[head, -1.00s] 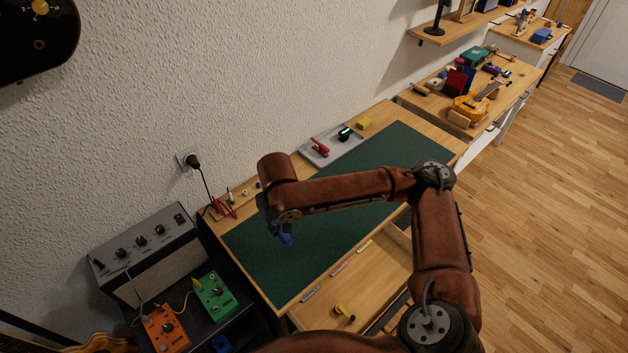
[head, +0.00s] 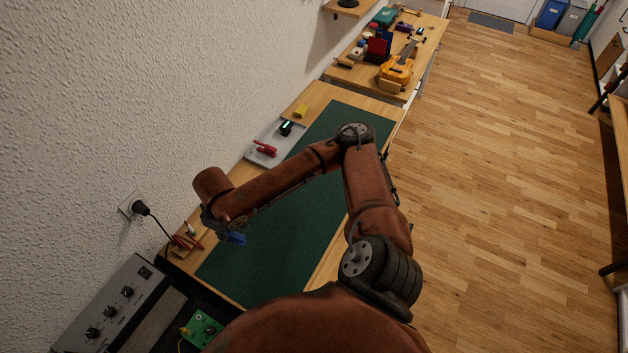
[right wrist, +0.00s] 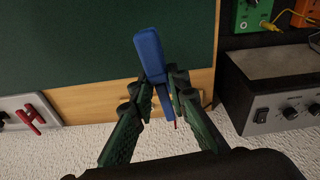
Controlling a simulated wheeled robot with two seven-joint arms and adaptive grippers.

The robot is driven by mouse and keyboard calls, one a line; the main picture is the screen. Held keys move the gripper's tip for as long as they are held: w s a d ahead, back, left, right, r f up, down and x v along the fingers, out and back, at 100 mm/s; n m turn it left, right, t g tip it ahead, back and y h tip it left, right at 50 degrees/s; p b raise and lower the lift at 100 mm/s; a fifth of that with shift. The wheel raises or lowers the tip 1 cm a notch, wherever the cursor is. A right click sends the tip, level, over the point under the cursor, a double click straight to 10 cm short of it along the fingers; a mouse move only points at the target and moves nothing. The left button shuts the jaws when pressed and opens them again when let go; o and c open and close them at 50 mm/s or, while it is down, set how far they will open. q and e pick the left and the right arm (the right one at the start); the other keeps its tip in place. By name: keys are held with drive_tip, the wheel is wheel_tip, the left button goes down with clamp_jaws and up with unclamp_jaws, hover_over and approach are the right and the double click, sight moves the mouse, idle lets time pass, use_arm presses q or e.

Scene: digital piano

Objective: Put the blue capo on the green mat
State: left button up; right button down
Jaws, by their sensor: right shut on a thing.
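The blue capo (right wrist: 150,58) is held between the fingers of my right gripper (right wrist: 158,84) in the right wrist view. In the head view the blue capo (head: 236,239) shows as a small blue patch under the end of my right arm, over the near-left part of the green mat (head: 318,212). The green mat also fills the upper left of the right wrist view (right wrist: 60,45). I cannot tell whether the capo touches the mat. My right gripper's fingers are mostly hidden by the arm in the head view. My left gripper is not in view.
A grey tray (head: 252,154) with a red capo (head: 265,148) and a dark one (head: 287,128) stands along the wall side. A yellow block (head: 301,111) is beyond it. A grey amplifier (head: 110,300) and a green pedal (head: 202,328) are at the lower left.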

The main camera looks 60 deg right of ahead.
drive_tip(key=s+d+f+n+y+p, duration=0.15)
drive_tip(key=s+n+p, duration=0.25)
drive_tip(key=s, duration=0.5)
drive_tip(key=s+d+f+n+h+p, duration=0.1)
drive_tip(key=s+d+f+n+p, duration=0.15)
drive_tip(key=s+p, duration=0.4)
drive_tip(key=b, duration=0.4)
hover_over(270, 245)
drive_tip(key=s, duration=0.1)
drive_tip(key=shift+n+g+y, duration=0.3)
drive_tip(key=shift+n+y, duration=0.05)
drive_tip(key=shift+n, duration=0.1)
wheel_tip(270, 245, down, 8)
drive_tip(key=shift+d+f, duration=0.15)
drive_tip(key=shift+f, duration=0.1)
drive_tip(key=shift+w+d+f, duration=0.1)
drive_tip(key=shift+f, duration=0.05)
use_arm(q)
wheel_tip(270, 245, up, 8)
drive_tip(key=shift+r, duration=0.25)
use_arm(e)
drive_tip(key=shift+w+d+f, duration=0.1)
drive_tip(key=shift+w+f, duration=0.1)
drive_tip(key=shift+f, duration=1.6)
drive_tip(key=shift+f, duration=0.1)
